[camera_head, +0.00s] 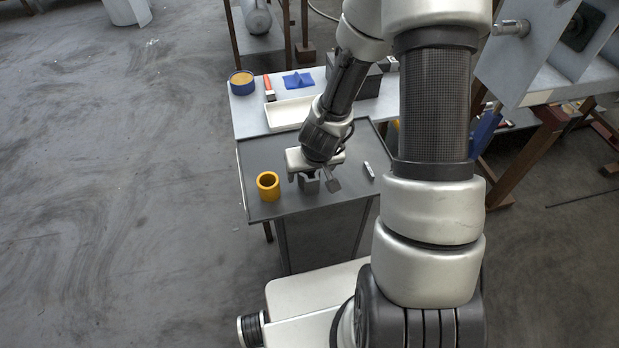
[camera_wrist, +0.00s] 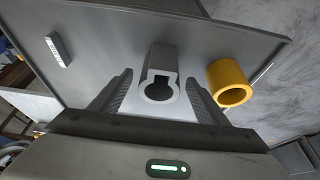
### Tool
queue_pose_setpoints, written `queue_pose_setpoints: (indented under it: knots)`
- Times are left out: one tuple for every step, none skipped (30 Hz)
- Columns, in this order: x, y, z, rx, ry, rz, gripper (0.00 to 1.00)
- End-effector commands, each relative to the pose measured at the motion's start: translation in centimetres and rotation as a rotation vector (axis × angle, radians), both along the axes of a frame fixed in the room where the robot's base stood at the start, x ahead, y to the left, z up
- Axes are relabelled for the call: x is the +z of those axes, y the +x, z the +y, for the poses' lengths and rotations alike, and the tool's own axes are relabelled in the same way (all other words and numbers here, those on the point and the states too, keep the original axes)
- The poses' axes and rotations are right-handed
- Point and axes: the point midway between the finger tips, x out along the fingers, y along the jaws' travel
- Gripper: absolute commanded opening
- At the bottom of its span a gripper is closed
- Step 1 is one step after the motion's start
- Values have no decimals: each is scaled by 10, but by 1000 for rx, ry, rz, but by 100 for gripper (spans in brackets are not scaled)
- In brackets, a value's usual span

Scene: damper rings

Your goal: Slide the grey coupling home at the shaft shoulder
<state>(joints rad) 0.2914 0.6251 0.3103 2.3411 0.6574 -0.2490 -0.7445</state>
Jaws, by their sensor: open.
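The grey coupling (camera_wrist: 159,62) stands on the grey tray between my gripper's fingers in the wrist view. Its near end shows a round bore with a slot. My gripper (camera_wrist: 159,80) is open, with one ribbed finger on each side of the coupling and a gap on both sides. In the head view my gripper (camera_head: 315,180) is low over the tray, and the coupling (camera_head: 308,184) shows partly below it. A metal shaft stub (camera_head: 511,28) sticks out of a pale block at the upper right. Its shoulder is not clear from here.
A yellow ring (camera_head: 268,186) stands left of my gripper on the tray (camera_head: 262,208); it is at right in the wrist view (camera_wrist: 229,82). A small pale bar (camera_head: 369,171) lies right. Behind are a white bin (camera_head: 287,114), a blue tin (camera_head: 242,83) and a blue cloth (camera_head: 298,80).

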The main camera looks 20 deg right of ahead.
Motion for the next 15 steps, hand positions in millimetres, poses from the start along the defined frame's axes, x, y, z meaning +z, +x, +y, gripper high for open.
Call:
queue_pose_setpoints:
  knots:
    - [0, 0, 0, 0, 0, -1, 69]
    - [0, 0, 0, 0, 0, -1, 69]
    - [0, 0, 0, 0, 0, -1, 69]
    - [0, 0, 0, 0, 0, -1, 69]
    - [0, 0, 0, 0, 0, -1, 69]
    - [0, 0, 0, 0, 0, -1, 62]
    - [0, 0, 0, 0, 0, -1, 57]
    - [0, 0, 0, 0, 0, -1, 52]
    - [0, 0, 0, 0, 0, 0, 45]
    - [0, 0, 0, 0, 0, 0, 40]
    - [0, 0, 0, 0, 0, 0, 35]
    - [0, 0, 0, 0, 0, 0, 28]
    - [0, 0, 0, 0, 0, 0, 23]
    - [0, 0, 0, 0, 0, 0, 18]
    - [0, 0, 0, 0, 0, 0, 11]
